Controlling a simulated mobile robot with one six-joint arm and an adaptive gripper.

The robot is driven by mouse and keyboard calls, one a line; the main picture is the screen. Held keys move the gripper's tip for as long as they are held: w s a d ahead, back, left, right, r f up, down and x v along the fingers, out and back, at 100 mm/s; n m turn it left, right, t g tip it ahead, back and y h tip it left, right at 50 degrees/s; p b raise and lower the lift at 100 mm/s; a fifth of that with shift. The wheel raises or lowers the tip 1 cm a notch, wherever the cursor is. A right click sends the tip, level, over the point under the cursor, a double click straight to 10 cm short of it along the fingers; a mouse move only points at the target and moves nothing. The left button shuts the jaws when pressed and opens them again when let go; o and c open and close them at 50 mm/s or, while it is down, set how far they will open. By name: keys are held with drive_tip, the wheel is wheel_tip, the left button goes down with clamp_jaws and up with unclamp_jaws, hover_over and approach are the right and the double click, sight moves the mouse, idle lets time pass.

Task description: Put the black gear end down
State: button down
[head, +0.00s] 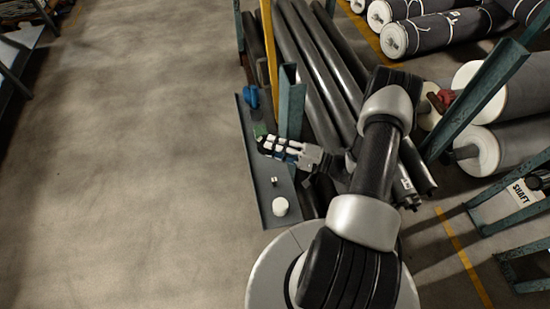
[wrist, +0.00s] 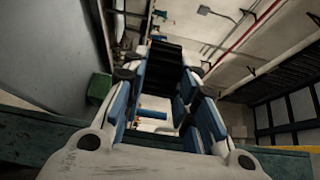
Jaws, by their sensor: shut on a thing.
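My gripper (head: 268,144) is over the narrow grey shelf in the head view, with its white and blue fingers pointing left. In the wrist view, my gripper (wrist: 166,78) has its blue-padded fingers on both sides of a black ribbed piece, which looks like the black gear end (wrist: 166,56). The fingers are shut on it. The gear end cannot be made out in the head view, where the fingers seem to hide it. Whether it touches the shelf cannot be told.
The grey shelf (head: 261,185) carries a white cylinder (head: 280,206), a small metal piece (head: 275,181), a green block (head: 260,130) and a blue piece (head: 251,96). A teal post (head: 291,103) stands close behind my gripper. Dark rolls (head: 318,75) lie to the right. Floor on the left is clear.

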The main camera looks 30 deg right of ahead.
sight(275, 164)
drive_tip(key=shift+f+b, duration=0.7)
drive_tip(key=shift+f, duration=2)
drive_tip(key=shift+f+b, duration=0.55)
drive_tip(key=shift+b, duration=0.1)
